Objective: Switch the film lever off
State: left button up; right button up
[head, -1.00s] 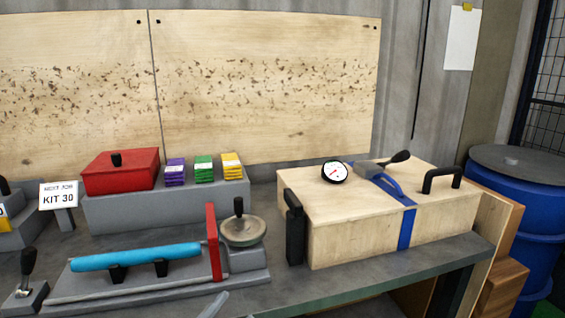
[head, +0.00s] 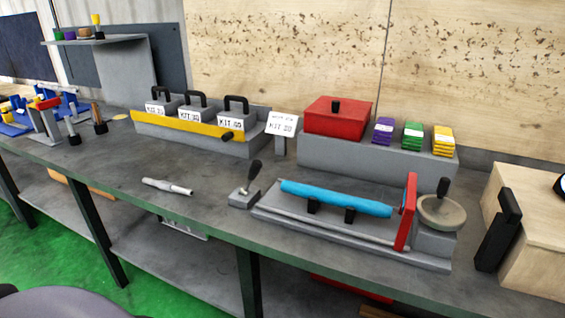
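A small lever (head: 252,173) with a black knob stands on a small grey base block (head: 243,198) near the front of the bench. Its handle tilts up and slightly to the right. No label shows on it, so I cannot tell whether it is the film lever or which setting it is at. Directly right of it is the grey grinder bed (head: 350,238) with a blue cylinder (head: 335,198), a red upright plate (head: 406,212) and a handwheel (head: 441,212). Neither of my grippers is in view.
A grey-white rod (head: 167,187) lies on the bench left of the lever. Behind are a rack of kit boxes with a yellow front bar (head: 190,128), a small sign (head: 282,124) and a red box (head: 336,118). A wooden case (head: 535,235) stands right. Bench around the rod is clear.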

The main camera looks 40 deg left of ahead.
aim_at(256, 166)
jog(key=u, duration=1.35)
